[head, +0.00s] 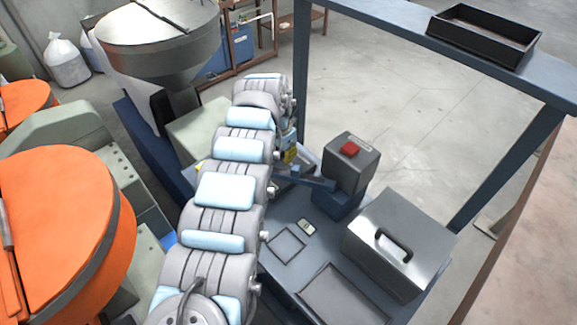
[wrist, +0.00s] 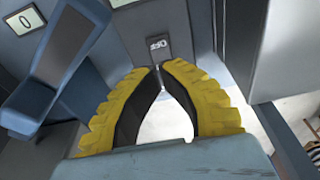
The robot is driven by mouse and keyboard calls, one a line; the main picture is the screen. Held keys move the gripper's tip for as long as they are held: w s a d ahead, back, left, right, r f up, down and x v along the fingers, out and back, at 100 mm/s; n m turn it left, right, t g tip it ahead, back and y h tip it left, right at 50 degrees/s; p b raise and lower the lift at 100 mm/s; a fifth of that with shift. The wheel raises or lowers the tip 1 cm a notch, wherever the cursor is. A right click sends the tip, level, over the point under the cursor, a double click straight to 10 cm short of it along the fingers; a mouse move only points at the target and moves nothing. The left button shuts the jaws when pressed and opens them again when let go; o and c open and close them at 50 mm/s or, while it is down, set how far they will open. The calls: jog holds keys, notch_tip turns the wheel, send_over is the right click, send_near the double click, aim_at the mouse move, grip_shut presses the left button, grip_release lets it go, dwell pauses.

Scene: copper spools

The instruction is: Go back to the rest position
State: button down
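In the wrist view my gripper (wrist: 160,68) has yellow ribbed fingers with black inner pads. The fingertips are together with only a sliver between them, and nothing shows held. A small grey piece marked "250" (wrist: 157,46) lies just beyond the tips; I cannot tell whether they touch it. In the head view my grey and light-blue arm stretches from the bottom up through the middle, and my gripper is hidden behind it.
A grey box with a red button (head: 350,150), a lidded metal case (head: 398,240) and a flat tray (head: 340,297) are on the blue bench. A blue frame with a black bin (head: 484,36) stands right. Orange drums (head: 65,230) and a metal hopper (head: 160,38) stand left.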

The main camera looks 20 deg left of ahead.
jog(key=shift+r, duration=0.65)
